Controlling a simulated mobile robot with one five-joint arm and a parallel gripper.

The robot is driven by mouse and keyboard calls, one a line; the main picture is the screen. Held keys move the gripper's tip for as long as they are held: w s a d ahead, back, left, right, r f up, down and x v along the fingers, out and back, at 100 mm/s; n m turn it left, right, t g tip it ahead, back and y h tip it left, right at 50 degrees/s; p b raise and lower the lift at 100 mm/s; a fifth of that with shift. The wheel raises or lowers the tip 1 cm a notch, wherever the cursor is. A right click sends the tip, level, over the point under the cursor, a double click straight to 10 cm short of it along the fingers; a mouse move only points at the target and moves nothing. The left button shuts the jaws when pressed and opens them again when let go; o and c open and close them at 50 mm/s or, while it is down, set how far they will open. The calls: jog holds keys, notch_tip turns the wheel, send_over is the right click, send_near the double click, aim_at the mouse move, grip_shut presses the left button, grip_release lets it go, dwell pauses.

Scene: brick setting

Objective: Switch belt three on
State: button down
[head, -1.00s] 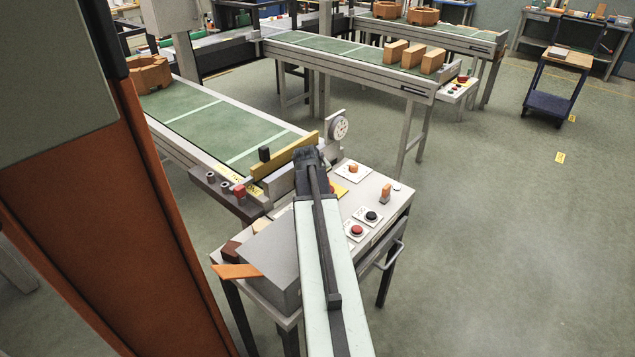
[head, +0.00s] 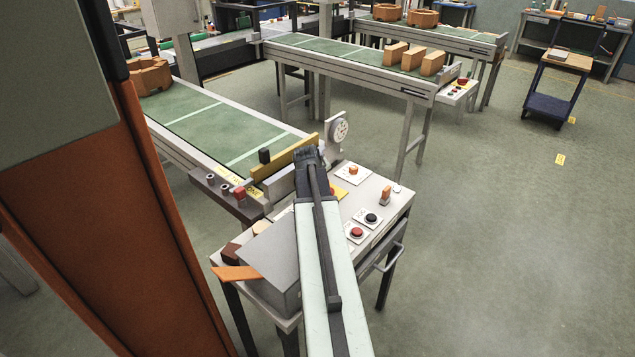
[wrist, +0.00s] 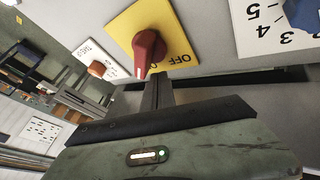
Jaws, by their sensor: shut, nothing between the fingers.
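In the wrist view a red rotary knob (wrist: 147,50) sits on a yellow plate (wrist: 128,22). The word OFF is printed beside it, and the knob's narrow end points toward my fingers. My gripper (wrist: 156,90) is shut and empty, its fingertips close to the knob; I cannot tell whether they touch it. In the head view my gripper (head: 309,158) is over the control bench (head: 376,190), and my arm hides the knob. Part of the yellow plate (head: 341,190) shows to the right of my arm.
An orange knob (wrist: 97,69) and a blue knob (wrist: 302,14) flank the red one. A green belt (head: 215,128) runs behind.

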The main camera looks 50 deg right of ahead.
dwell(0.3)
jog(key=p+v, duration=0.6)
jog(key=v, duration=0.1)
jog(key=shift+a+r, duration=0.25)
jog(key=shift+r, duration=0.05)
jog(key=shift+r, duration=0.1)
